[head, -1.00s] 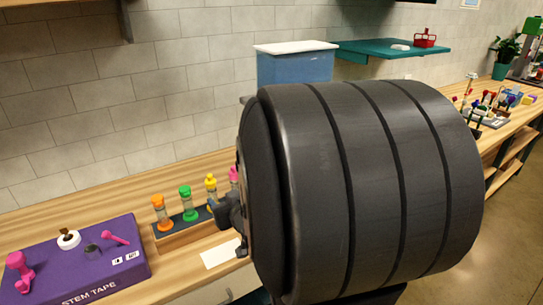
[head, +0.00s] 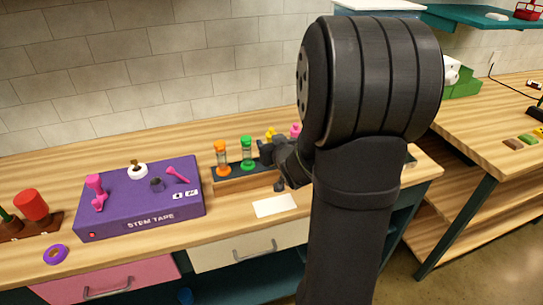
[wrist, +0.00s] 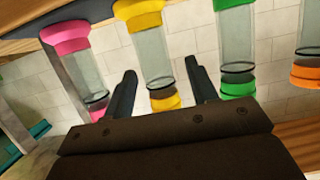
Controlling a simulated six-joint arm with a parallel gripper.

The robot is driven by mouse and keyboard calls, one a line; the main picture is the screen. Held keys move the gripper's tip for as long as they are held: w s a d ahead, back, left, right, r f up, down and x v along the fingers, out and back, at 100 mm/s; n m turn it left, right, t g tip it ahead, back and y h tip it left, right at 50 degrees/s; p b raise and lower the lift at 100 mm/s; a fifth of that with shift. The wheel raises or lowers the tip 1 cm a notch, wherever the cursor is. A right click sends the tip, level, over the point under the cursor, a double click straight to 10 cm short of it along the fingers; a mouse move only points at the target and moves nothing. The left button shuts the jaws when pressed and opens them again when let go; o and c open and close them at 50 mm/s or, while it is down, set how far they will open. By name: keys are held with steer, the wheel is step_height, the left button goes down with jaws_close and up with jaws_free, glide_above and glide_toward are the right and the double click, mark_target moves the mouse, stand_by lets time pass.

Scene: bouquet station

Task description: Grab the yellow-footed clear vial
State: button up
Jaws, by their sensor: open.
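The clear vial with yellow ends (wrist: 150,57) stands between the green-ended vial (wrist: 237,45) and the pink-ended vial (wrist: 80,62) in the wrist view. My gripper (wrist: 161,80) is open, with one finger on each side of the yellow vial in that picture. I cannot tell whether the fingers reach fully around it; no contact shows. In the head view, only the yellow top (head: 270,134) shows above my gripper (head: 270,152), which hides the rest of the vial.
An orange-ended vial (head: 222,158) stands at the left of the wooden rack (head: 235,180). A white card (head: 275,206) lies in front. A purple box labelled STEM TAPE (head: 140,200) with small items on it is to the left.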

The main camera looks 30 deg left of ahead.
steer(key=shift+w, duration=0.1)
jaws_close()
steer(key=shift+r, duration=0.15)
stand_by(0.3)
